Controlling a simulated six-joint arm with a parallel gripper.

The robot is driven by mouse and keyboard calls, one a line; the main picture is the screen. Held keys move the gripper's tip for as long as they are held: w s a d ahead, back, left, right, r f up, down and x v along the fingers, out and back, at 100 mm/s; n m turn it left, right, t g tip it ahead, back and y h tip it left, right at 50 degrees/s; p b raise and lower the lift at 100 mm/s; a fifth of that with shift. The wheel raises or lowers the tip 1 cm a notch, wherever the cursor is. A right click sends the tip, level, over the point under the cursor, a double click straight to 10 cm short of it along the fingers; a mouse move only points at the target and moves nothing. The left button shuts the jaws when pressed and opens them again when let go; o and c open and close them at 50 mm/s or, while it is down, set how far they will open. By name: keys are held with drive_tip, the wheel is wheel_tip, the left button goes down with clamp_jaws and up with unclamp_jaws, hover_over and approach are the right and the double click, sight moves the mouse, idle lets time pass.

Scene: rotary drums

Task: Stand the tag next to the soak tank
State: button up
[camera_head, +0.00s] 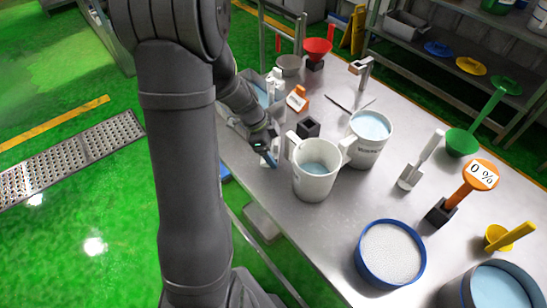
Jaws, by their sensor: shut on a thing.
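My gripper (268,154) is low over the left edge of the steel table, just left of the front white jug (315,180). It is shut on a small pale-blue and white thing, mostly hidden by the jaws; I cannot tell if it is a tag. An orange tag with a white face (297,98) stands beyond my gripper. A round orange tag reading "0 %" (481,174) stands on a black block at the right. A grey tub with blue liquid (256,82), partly behind my arm, may be the soak tank; a larger blue-filled vessel (500,288) is at the bottom right.
A second jug (370,138) stands close behind the front one. A black block (308,127), a white scoop (420,160), a green funnel (463,142) and a blue-rimmed bowl of white grains (390,253) stand on the table. Clear steel lies between the bowl and front jug.

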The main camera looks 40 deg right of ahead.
drive_tip(key=shift+f, duration=2.15)
drive_tip(key=shift+f, duration=0.1)
drive_tip(key=o, duration=1)
drive_tip(key=shift+c, duration=0.2)
drive_tip(key=v, duration=1.2)
